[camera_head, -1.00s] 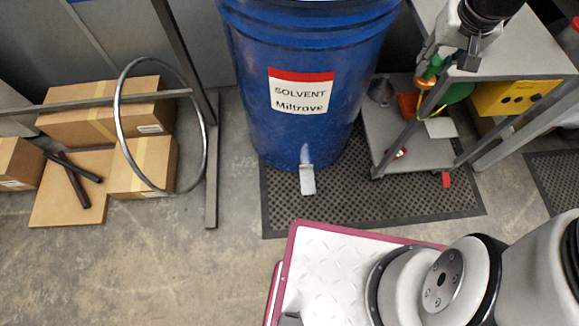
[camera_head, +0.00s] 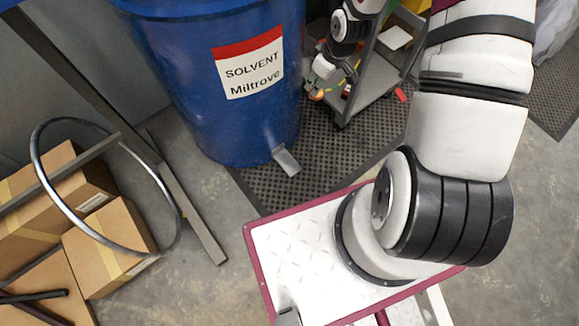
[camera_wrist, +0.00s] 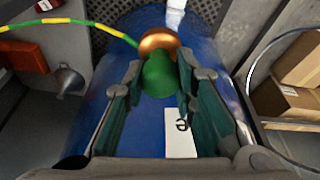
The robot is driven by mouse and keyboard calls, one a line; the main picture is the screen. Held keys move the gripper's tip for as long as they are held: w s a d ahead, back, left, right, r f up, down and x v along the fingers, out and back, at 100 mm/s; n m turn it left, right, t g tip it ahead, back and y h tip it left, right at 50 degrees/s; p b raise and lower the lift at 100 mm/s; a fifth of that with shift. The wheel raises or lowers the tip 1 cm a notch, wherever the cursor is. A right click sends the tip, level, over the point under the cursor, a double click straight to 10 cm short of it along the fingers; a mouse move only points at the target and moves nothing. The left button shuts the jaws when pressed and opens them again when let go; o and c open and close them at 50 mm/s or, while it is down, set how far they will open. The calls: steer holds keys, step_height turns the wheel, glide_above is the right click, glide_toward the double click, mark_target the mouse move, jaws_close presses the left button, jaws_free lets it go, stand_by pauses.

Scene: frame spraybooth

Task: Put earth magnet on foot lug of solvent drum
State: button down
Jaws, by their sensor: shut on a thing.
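The blue solvent drum (camera_head: 215,120) stands upright on the dark mat, its white and red label facing me. Its foot lug (camera_head: 286,160), a bent grey metal tab, sticks out at the drum's base. My gripper (camera_head: 321,80) is at the drum's right side, above the lug's height. In the wrist view my gripper (camera_wrist: 158,85) is shut on the earth magnet (camera_wrist: 158,75), a green body with a copper-coloured round end. A yellow-green striped cable runs from it to the left. A pale piece (camera_wrist: 176,14), likely the lug, shows beyond the magnet, apart from it.
A grey cart (camera_head: 375,85) stands right of the drum, close to my gripper. Cardboard boxes (camera_head: 105,245), a metal ring (camera_head: 37,165) and a grey frame foot (camera_head: 190,210) are at left.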

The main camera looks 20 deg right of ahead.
steer(key=s+f+n+b, duration=0.2)
steer(key=s+f+b, duration=0.25)
steer(key=f, duration=0.85)
steer(key=s+f+n+g+y+b, duration=0.1)
steer(key=s+f+n+b, duration=0.3)
steer(key=f, duration=1)
steer(key=s+f+n+b, duration=0.1)
steer(key=s+f+b, duration=0.35)
steer(key=f, duration=0.85)
steer(key=w+a+b, duration=0.1)
steer(key=w+a, duration=0.1)
steer(key=w, duration=0.2)
steer(key=w+a+f+b, duration=0.1)
steer(key=w+a, duration=0.2)
steer(key=w, duration=0.1)
steer(key=w+a+f+b, duration=0.1)
steer(key=w+a+b, duration=0.1)
steer(key=w+a, duration=0.1)
steer(key=shift+w, duration=0.5)
steer(key=shift+f+b, duration=1.05)
steer(key=shift+f, duration=0.65)
steer(key=shift+f, duration=0.1)
steer(key=c, duration=1.3)
jaws_free()
